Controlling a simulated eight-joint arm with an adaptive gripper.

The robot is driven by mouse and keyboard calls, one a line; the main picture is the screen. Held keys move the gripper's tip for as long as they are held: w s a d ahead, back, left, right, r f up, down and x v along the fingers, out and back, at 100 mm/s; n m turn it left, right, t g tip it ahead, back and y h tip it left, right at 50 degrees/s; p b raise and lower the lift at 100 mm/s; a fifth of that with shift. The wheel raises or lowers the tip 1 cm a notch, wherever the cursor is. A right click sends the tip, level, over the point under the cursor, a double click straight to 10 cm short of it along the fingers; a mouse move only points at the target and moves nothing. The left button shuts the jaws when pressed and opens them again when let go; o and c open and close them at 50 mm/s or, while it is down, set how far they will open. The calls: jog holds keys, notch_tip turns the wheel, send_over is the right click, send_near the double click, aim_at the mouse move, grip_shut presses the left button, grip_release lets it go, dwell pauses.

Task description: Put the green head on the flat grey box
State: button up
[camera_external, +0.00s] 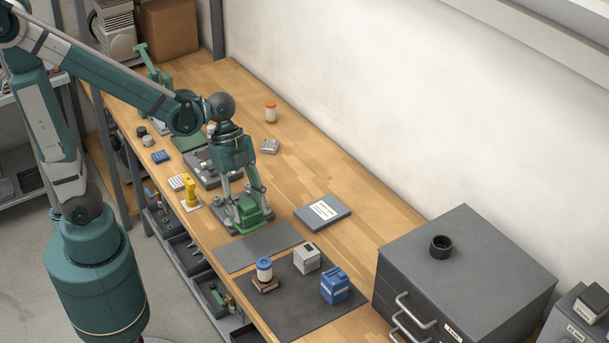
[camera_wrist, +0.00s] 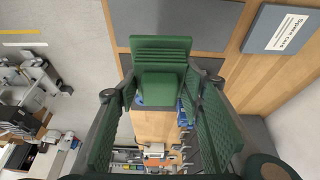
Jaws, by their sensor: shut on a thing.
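The green head (camera_external: 249,212) is a ribbed green block between the fingers of my gripper (camera_external: 247,203). In the wrist view the head (camera_wrist: 160,70) sits between the two green textured finger pads of my gripper (camera_wrist: 160,94), which is shut on it. In the outside view the head appears low over a dark grey plate (camera_external: 231,226); I cannot tell whether it touches the plate. The flat grey box (camera_external: 322,212) lies on the bench to the right of my gripper, with a white label on top. It also shows at the upper right of the wrist view (camera_wrist: 284,34).
A bare grey mat (camera_external: 258,247) lies in front of the box. A grey drawer cabinet (camera_external: 470,260) stands at right. A yellow part (camera_external: 190,192) is left of my gripper.

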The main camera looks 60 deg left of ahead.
jog(key=w+a+p, duration=0.1)
jog(key=w+p, duration=0.4)
jog(key=w, duration=2.2)
jog(key=shift+a+r+p, duration=0.25)
jog(key=shift+p, duration=0.15)
jog(key=shift+f, duration=0.1)
send_near(326, 215)
jog(key=shift+w+d, duration=0.2)
jog(key=shift+d, duration=0.5)
jog(key=shift+f+b, duration=0.4)
jog(key=shift+f, duration=1.35)
jog(key=shift+f, duration=0.2)
